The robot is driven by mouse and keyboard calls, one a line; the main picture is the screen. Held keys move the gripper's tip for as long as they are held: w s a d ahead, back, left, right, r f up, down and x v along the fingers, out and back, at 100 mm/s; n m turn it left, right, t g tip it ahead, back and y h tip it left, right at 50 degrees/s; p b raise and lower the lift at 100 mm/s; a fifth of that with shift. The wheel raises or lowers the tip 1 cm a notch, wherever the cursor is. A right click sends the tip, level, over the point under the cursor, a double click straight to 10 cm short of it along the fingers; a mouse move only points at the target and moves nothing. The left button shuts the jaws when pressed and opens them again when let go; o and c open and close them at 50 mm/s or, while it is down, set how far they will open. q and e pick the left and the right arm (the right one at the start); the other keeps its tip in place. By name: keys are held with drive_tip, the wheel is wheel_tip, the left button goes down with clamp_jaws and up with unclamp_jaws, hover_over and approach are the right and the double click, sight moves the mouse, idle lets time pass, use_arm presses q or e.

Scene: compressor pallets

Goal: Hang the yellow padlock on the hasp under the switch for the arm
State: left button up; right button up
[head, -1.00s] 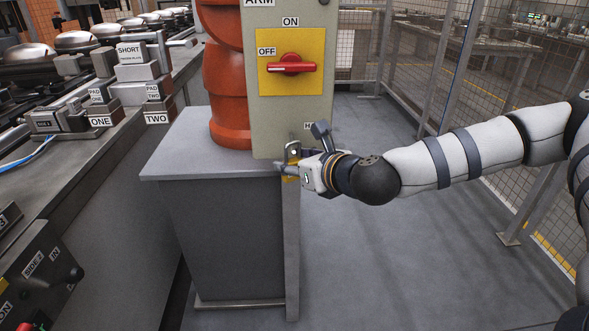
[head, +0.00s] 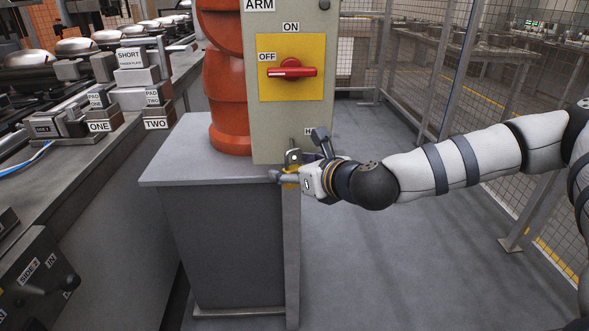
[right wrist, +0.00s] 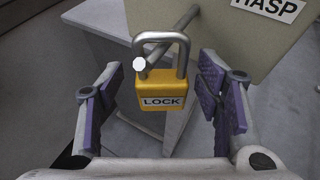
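The yellow padlock (right wrist: 160,92), marked LOCK, hangs upright in the right wrist view. Its steel shackle appears to loop around the round hasp bar (right wrist: 184,22), whose end pokes out through it toward the camera. In the head view the padlock (head: 290,181) is small and partly hidden below the switch box. My right gripper (right wrist: 155,103) is open, its purple-padded fingers on either side of the padlock with gaps at both sides. It also shows in the head view (head: 296,158). The ARM switch box (head: 292,130) has a red rotary handle (head: 291,69) lying level, toward OFF. My left gripper is out of view.
A grey pedestal (head: 225,240) and an orange robot base (head: 229,125) stand left of the box. A bench with labelled blocks (head: 131,76) runs along the left. Mesh fencing (head: 410,60) closes off the right. Floor right of the pedestal is clear.

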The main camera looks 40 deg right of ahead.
drive_tip(key=shift+s, duration=0.1)
drive_tip(key=v, duration=0.7)
drive_tip(key=s+a+f+n+g+y+p, duration=0.3)
drive_tip(key=s+a+f+n+g, duration=0.4)
drive_tip(key=s+a+f+n, duration=0.8)
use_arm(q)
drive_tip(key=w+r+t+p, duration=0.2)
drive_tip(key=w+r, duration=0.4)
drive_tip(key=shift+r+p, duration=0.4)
use_arm(e)
drive_tip(key=s+d+f+n+g+h, duration=0.1)
drive_tip(key=s+f+n+g, duration=0.3)
drive_tip(key=s+n, duration=0.6)
drive_tip(key=s+d+f+n+g+h, duration=0.1)
drive_tip(key=s+d+f+n+g, duration=0.2)
drive_tip(key=s+n, duration=0.8)
drive_tip(key=s+f+g, duration=0.2)
drive_tip(key=s, duration=0.2)
drive_tip(key=shift+s+h, duration=0.3)
drive_tip(key=shift+s, duration=0.1)
